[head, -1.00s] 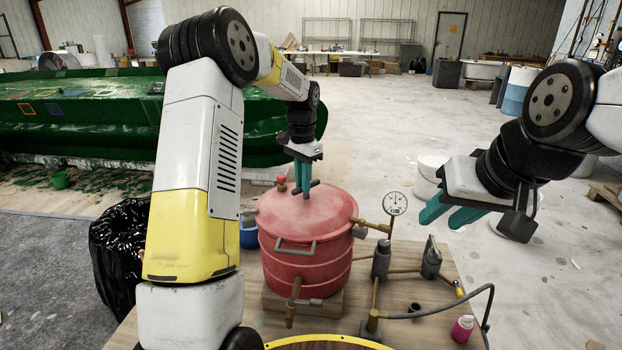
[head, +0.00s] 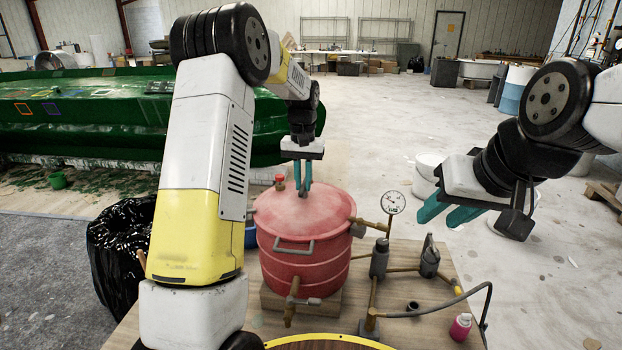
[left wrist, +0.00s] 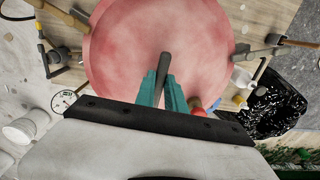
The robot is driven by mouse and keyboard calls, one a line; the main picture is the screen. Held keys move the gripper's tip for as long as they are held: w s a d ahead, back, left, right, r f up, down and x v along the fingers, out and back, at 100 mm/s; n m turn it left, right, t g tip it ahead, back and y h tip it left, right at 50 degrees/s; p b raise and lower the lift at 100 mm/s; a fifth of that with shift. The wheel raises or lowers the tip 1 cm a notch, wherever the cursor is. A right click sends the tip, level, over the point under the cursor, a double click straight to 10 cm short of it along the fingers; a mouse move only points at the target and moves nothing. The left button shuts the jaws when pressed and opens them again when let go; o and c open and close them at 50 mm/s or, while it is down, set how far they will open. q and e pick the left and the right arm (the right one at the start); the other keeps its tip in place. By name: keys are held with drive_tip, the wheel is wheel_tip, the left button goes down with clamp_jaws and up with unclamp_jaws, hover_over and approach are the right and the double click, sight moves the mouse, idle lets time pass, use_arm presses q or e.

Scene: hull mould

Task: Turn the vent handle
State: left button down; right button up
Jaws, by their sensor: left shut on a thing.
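The red pot (head: 300,255) stands on the wooden bench with its round lid on. The vent handle (left wrist: 164,66) is a dark bar over the lid, and its end sticks out between the teal fingers in the left wrist view. My left gripper (head: 303,187) points down over the lid and is shut on the vent handle. The fingers hide much of the handle in the head view. My right gripper (head: 436,219) is open and empty, in the air right of the pot, with its two teal fingers apart.
A pressure gauge (head: 391,203) and brass pipes stand right of the pot. A red knob (head: 279,179) sits at the lid's back left. A pink bottle (head: 461,327) is at the bench's front right. A black bin bag (head: 118,250) stands left of the bench.

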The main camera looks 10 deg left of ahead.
sight(303, 185)
idle(0.4)
use_arm(q)
drive_tip(key=c, duration=1.4)
unclamp_jaws()
drive_tip(key=shift+r, duration=0.1)
wheel_tip(303, 185, up, 8)
drive_tip(key=shift+f, duration=0.2)
